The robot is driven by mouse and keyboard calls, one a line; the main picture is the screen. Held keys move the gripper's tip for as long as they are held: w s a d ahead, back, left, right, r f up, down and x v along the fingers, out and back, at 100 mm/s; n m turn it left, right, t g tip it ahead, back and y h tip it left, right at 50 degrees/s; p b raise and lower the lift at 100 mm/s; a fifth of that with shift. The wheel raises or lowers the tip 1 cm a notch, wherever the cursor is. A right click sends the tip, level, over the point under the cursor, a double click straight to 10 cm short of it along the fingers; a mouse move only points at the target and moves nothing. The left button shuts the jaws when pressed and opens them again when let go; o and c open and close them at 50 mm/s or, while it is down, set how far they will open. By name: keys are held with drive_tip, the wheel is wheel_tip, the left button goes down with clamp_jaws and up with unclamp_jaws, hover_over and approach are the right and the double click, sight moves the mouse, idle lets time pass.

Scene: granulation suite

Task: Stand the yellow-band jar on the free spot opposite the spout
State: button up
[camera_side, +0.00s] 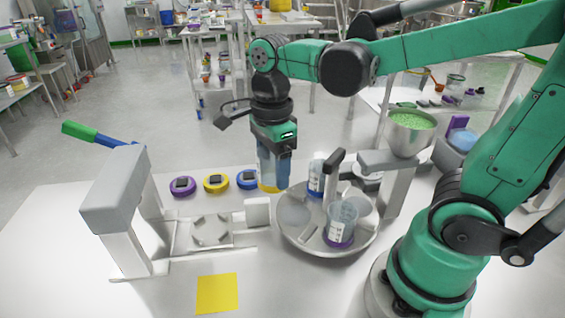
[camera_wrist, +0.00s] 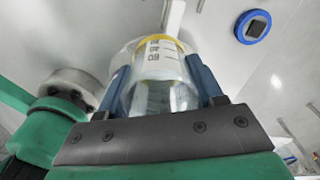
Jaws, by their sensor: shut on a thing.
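My gripper (camera_side: 273,160) is shut on the yellow-band jar, a clear jar whose yellow band (camera_side: 268,188) shows at its lower end. In the wrist view the jar (camera_wrist: 160,75) sits between the two blue fingers, with its scale marks and yellow band visible. The jar hangs upright behind the left rim of the round turntable (camera_side: 305,248). A blue-band jar (camera_side: 315,183) stands at the turntable's back and a purple-band jar (camera_side: 341,226) at its front. Bare round spots (camera_side: 293,211) show at its left and right. I cannot make out the spout clearly.
A grey post with a dark arm (camera_side: 333,165) rises over the turntable. A bowl of green granules (camera_side: 411,130) stands on a bracket to the right. Purple (camera_side: 182,187), yellow (camera_side: 216,183) and blue (camera_side: 247,180) rings lie behind. A grey frame (camera_side: 115,190) stands left.

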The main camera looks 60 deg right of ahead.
drive_tip(key=s+d+f+m, duration=0.2)
drive_tip(key=d+f+m, duration=0.1)
drive_tip(key=d, duration=0.1)
hover_over(296, 215)
drive_tip(key=shift+f, duration=2.2)
drive_tip(key=shift+f, duration=0.85)
idle(0.4)
drive_tip(key=o, duration=1.4)
drive_tip(key=shift+o, duration=0.3)
drive_tip(key=shift+r, duration=0.1)
wheel_tip(296, 215, up, 8)
